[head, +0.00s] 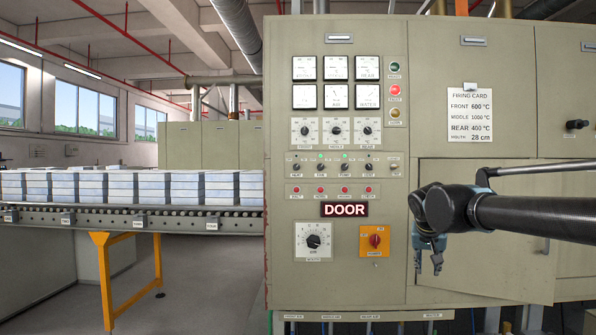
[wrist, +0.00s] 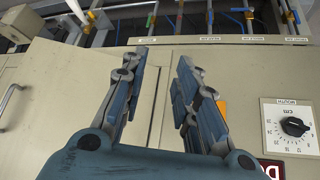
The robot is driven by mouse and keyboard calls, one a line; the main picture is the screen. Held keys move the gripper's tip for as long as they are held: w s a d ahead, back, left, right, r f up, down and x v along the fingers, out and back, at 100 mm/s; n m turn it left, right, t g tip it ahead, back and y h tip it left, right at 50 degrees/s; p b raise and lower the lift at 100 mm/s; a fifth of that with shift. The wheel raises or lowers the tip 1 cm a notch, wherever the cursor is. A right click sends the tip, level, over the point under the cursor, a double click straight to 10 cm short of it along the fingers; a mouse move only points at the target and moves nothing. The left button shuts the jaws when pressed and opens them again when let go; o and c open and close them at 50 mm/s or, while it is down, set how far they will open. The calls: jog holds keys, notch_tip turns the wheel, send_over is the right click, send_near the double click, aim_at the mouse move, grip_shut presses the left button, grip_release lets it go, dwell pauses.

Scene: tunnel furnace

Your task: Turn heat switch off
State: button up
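A row of small black rotary switches runs across the control panel in the head view. The leftmost switch (head: 296,168) has a label that seems to read HEAT, but it is tiny. Its exact knob angle is too small to tell. Green lamps show above the middle switches of that row. My gripper (head: 430,268) hangs in front of the cabinet, right of the panel and lower than the switches, well apart from them. The wrist view shows my gripper (wrist: 163,60) open and empty, its two fingers apart in front of the beige cabinet. The switch row is not in the wrist view.
Below the row are red buttons (head: 344,190), a DOOR sign (head: 344,210), a white dial (head: 313,241) and an orange rotary switch (head: 375,240). The dial also shows in the wrist view (wrist: 292,127). Pipes (wrist: 180,22) run along the cabinet's lower edge. A conveyor (head: 120,220) stands left.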

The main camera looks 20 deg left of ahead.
jog(key=w+a+r+t+y, duration=0.1)
jog(key=w+a+r+t, duration=0.1)
jog(key=w+a+r, duration=0.6)
notch_tip(320, 180, up, 24)
jog(key=t+y, duration=0.4)
jog(key=y, duration=0.3)
send_over(296, 167)
jog(key=s+d, duration=0.4)
jog(key=s, duration=0.4)
jog(key=s+d, duration=0.4)
jog(key=s, duration=0.3)
jog(key=x, duration=1.6)
jog(key=shift+w+a+f, duration=0.15)
jog(key=shift+w, duration=0.1)
jog(key=shift+a, duration=0.1)
grip_shut()
